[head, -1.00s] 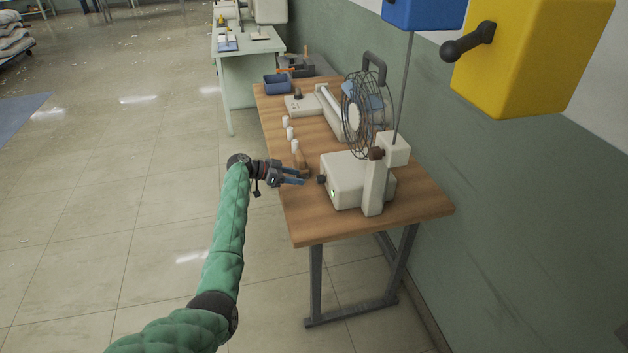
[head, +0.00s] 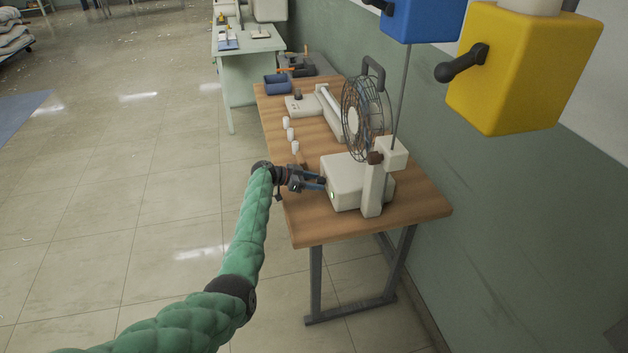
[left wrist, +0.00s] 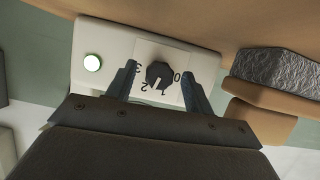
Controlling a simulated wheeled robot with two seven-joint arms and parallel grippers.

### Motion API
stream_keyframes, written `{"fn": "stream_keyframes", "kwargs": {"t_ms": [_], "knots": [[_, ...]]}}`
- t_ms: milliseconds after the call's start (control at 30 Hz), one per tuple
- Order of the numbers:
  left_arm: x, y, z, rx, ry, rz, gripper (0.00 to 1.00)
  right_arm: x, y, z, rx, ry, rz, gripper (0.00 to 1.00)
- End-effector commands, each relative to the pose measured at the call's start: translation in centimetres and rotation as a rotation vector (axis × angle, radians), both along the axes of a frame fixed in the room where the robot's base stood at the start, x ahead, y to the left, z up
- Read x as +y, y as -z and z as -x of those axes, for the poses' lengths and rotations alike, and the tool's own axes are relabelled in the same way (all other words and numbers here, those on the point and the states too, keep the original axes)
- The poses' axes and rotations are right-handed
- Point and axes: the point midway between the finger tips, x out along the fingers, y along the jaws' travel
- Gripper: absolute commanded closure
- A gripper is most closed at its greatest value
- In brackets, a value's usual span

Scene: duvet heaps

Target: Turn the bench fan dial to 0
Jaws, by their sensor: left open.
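The bench fan (head: 362,118) stands on a wooden bench, with a white base box (head: 345,178) below it. My left gripper (head: 323,183) is at the box's left face. In the left wrist view the black dial (left wrist: 159,74) sits on the white front panel (left wrist: 112,40). The open fingers of my left gripper (left wrist: 158,84) lie on either side of the dial; I cannot tell whether they touch it. Marks 3, 2, 1 and 0 surround the dial, and its pale pointer line appears near 2 and 1. The gripper hides the dial in the head view. My right gripper is not in view.
A round light (left wrist: 92,63) glows on the panel. The wooden bench (head: 415,207) also holds several white cups (head: 288,134), a blue tray (head: 278,85) and a pale device (head: 300,104). Yellow (head: 515,75) and blue (head: 425,18) boxes hang at the wall.

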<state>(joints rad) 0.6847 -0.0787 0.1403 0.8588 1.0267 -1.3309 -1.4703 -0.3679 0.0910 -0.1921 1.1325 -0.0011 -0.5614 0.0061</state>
Motion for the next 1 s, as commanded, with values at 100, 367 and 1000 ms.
{"fn": "stream_keyframes", "kwargs": {"t_ms": [100,367,1000], "knots": [[-0.13,0.07,-0.05,0.0,0.0,0.0,0.48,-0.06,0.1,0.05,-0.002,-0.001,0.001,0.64],[-0.12,0.08,-0.05,-0.001,0.0,0.0,0.62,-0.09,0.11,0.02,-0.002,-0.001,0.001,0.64],[-0.09,0.03,-0.07,-0.001,-0.001,0.0,0.92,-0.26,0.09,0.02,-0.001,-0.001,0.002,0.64]]}}
